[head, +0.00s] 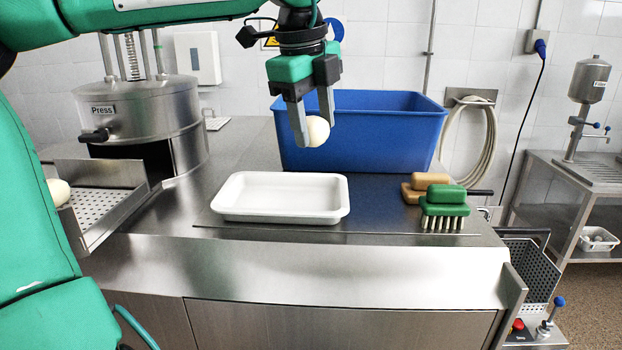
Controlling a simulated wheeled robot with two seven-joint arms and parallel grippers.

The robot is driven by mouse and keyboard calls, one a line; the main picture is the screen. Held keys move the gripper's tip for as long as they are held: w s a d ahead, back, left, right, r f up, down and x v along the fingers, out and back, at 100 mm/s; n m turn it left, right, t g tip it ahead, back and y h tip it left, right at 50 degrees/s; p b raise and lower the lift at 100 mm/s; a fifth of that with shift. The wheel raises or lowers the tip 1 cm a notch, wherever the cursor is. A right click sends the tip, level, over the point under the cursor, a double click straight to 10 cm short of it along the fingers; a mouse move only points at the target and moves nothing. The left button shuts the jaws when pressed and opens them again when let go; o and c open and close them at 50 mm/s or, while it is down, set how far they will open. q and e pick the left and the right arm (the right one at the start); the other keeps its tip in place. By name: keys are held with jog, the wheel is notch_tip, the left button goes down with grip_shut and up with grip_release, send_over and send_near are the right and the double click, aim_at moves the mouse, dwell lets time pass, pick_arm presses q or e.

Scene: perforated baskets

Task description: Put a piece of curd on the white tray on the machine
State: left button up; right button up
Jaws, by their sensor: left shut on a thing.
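My left gripper (313,115) reaches down from the top of the head view, shut on a pale round piece of curd (318,131). It holds the curd in the air, in front of the blue bin and above the right part of the white tray. The white tray (232,211) is empty and lies flat on the steel machine top (375,210). Another pale curd piece (59,192) sits at the far left in a perforated steel basket (97,205), partly hidden by my green arm. My right gripper is not in view.
A blue bin (370,150) stands behind the tray. Green and brown brushes (443,210) lie to the right. The press (145,120) stands at the back left. A steel side table (575,185) is at far right. The machine top between tray and brushes is clear.

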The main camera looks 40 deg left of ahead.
pick_arm(q)
jog(key=x, duration=0.4)
jog(key=s+p+x, duration=0.1)
jog(key=x, duration=0.1)
jog(key=shift+f, duration=0.25)
jog(key=x, duration=0.2)
jog(key=s+p+x, duration=0.1)
jog(key=x, duration=0.1)
jog(key=shift+f, duration=0.35)
jog(key=shift+d, duration=0.1)
jog(key=shift+f, duration=0.1)
jog(key=o, duration=1)
